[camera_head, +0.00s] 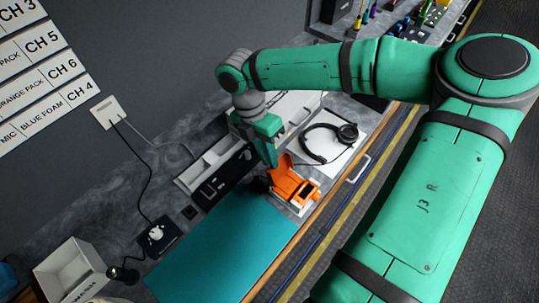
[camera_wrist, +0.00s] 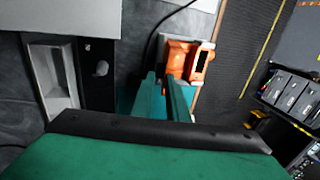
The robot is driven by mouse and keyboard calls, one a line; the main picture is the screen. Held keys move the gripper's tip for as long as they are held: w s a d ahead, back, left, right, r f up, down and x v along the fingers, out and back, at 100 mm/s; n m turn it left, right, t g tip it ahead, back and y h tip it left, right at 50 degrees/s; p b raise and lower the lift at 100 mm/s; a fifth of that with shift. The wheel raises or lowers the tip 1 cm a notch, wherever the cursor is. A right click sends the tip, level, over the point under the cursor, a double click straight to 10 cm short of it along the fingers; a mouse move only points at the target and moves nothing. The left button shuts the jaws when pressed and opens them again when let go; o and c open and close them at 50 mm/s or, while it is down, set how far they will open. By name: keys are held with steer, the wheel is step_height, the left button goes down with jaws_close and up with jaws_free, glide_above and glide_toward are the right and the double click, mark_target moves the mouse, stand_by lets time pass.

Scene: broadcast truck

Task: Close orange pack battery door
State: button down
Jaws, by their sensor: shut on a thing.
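The orange pack (camera_head: 291,186) lies by the near edge of the counter, just right of the teal mat (camera_head: 225,245). It also shows in the wrist view (camera_wrist: 180,56), beyond my fingers, with a dark opening on its right part. My gripper (camera_head: 272,163) reaches down to the pack's upper left side, and its fingers (camera_wrist: 166,88) are shut on part of the pack. The battery door cannot be told apart from the rest of the pack, and the exact grip point is hidden behind the fingers.
Black headphones (camera_head: 327,142) lie on a white surface behind the pack. A black device (camera_head: 224,178) sits left of my gripper. A white open box (camera_head: 72,270) stands at the lower left. The teal mat is clear.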

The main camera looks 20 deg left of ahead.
mark_target(302, 197)
steer(key=shift+s+d+r+t+y, duration=0.15)
steer(key=shift+s+d+y, duration=0.1)
steer(key=shift+d+y, duration=0.25)
steer(key=shift+s+d+r+t+y, duration=0.1)
steer(key=shift+s+d+t+y, duration=0.1)
steer(key=shift+d+y, duration=0.25)
steer(key=d+t+y, duration=0.1)
steer(key=d+y, duration=0.1)
steer(key=y, duration=0.1)
steer(key=s+d+f+t+y, duration=0.1)
steer(key=d+y, duration=0.1)
steer(key=y, duration=0.1)
steer(key=s+d+t+y, duration=0.1)
steer(key=d+y, duration=0.1)
steer(key=y, duration=0.1)
steer(key=shift+s+d+f, duration=0.1)
steer(key=shift+d+f, duration=0.15)
steer(key=d+y, duration=0.1)
steer(key=f+t+y, duration=0.1)
steer(key=y, duration=0.1)
steer(key=shift+s+d+f, duration=0.3)
steer(key=shift+d, duration=0.05)
steer(key=shift+s+d+f+t+y, duration=0.15)
steer(key=shift+d+f+t+y, duration=0.2)
steer(key=shift+f+y, duration=0.4)
steer(key=shift+s+d+f+t+y, duration=0.1)
steer(key=shift+d+f+t+y, duration=0.3)
steer(key=shift+y, duration=0.5)
steer(key=shift+a+f, duration=0.1)
steer(key=shift+f, duration=0.05)
